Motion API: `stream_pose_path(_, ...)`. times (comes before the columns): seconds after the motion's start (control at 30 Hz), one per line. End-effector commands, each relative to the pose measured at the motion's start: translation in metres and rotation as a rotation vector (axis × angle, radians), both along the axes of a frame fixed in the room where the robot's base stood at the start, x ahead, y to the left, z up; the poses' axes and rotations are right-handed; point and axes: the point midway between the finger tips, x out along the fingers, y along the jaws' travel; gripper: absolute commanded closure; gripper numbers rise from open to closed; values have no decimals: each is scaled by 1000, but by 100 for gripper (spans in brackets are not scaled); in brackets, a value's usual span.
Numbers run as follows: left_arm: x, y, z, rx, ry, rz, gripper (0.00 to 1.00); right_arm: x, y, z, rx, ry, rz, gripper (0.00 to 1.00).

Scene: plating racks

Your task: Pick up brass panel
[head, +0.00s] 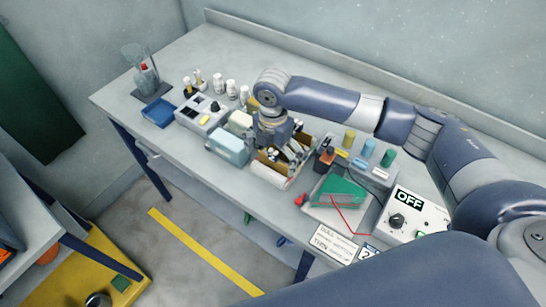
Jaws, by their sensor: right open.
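The box holds several small dark and light pieces, too small to tell apart. The gripper is open; its fingertips are partly lost against the box, and I cannot tell whether they touch anything. I cannot pick out the brass panel for certain; it may be in the box or hidden behind the gripper. My left gripper is not in view.
A pale blue container (228,147) stands left of the box. A grey tray with compartments (202,115) and a blue tray (158,113) lie farther left. Right are a green panel (340,190) with a red wire and an OFF box (410,217).

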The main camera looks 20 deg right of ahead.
Motion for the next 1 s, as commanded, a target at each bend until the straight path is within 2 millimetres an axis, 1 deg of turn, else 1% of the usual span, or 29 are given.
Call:
stream_pose_path(0.03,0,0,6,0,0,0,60,-1,0,-6,-1,4,-1,0)
stream_pose_path(0.1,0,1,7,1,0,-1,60,-1,0,-14,0,2,1,0)
stream_pose_path(0.2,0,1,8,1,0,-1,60,0,0,-21,1,-1,1,0)
stream_pose_path(0.4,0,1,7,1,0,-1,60,0,0,-22,0,-1,2,0)
stream_pose_path(0.43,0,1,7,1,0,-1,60,0,0,-22,0,-1,2,2)
stream_pose_path(0.47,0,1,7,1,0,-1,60,0,0,-22,1,-1,1,9)
stream_pose_path(0.5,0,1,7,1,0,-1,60,0,0,-22,1,-1,1,18)
stream_pose_path(0.57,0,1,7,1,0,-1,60,0,0,-22,1,-1,1,32)
stream_pose_path(0.6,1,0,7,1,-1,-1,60,0,0,-22,1,-1,1,41)
stream_pose_path(0.67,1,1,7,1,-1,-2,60,0,0,-22,1,-1,1,54)
stream_pose_path(0.7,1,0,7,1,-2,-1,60,0,0,-22,0,-1,1,64)
stream_pose_path(0.87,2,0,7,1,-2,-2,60,0,1,-24,1,-2,1,91)
stream_pose_path(0.9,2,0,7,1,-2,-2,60,0,1,-24,3,-2,1,99)
stream_pose_path(1.0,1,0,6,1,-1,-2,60,-1,1,-25,2,-1,1,100)
